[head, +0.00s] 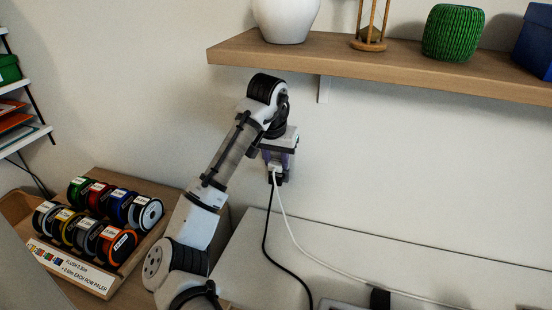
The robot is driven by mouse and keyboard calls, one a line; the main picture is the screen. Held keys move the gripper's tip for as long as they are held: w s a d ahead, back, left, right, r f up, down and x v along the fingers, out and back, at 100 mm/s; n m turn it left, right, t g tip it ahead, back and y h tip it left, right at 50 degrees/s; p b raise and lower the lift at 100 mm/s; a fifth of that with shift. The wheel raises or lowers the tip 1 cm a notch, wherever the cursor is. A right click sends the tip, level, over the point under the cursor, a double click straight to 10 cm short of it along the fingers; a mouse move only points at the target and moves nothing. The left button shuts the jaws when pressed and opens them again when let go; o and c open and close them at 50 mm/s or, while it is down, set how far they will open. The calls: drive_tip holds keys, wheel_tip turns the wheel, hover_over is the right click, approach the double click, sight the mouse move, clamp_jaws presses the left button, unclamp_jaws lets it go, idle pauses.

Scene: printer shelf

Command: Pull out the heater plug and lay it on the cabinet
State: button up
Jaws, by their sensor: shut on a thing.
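My gripper (278,162) is at the wall below the wooden shelf, pointing down, with its fingers around a plug. A small white plug (275,168) shows between or just in front of the fingers, and a white cord (292,225) runs down from there to the right. A black cord (265,240) also hangs from this spot. I cannot tell which cord belongs to the heater, nor whether the held plug still sits in its socket, as my gripper hides the contact. The white cabinet top (350,245) lies below, along the wall.
A rack of spools (100,235) stands at lower left. Both cords cross the cabinet top, which is otherwise largely clear.

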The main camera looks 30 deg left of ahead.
drive_tip(key=shift+s+d, duration=0.1)
drive_tip(key=shift+s, duration=0.05)
drive_tip(key=shift+s+d+p, duration=0.2)
drive_tip(key=shift+s+p, duration=0.15)
drive_tip(key=shift+s, duration=0.5)
drive_tip(key=shift+s+d+p, duration=0.2)
drive_tip(key=shift+s+p, duration=0.15)
drive_tip(key=shift+s, duration=0.45)
drive_tip(key=shift+f, duration=0.1)
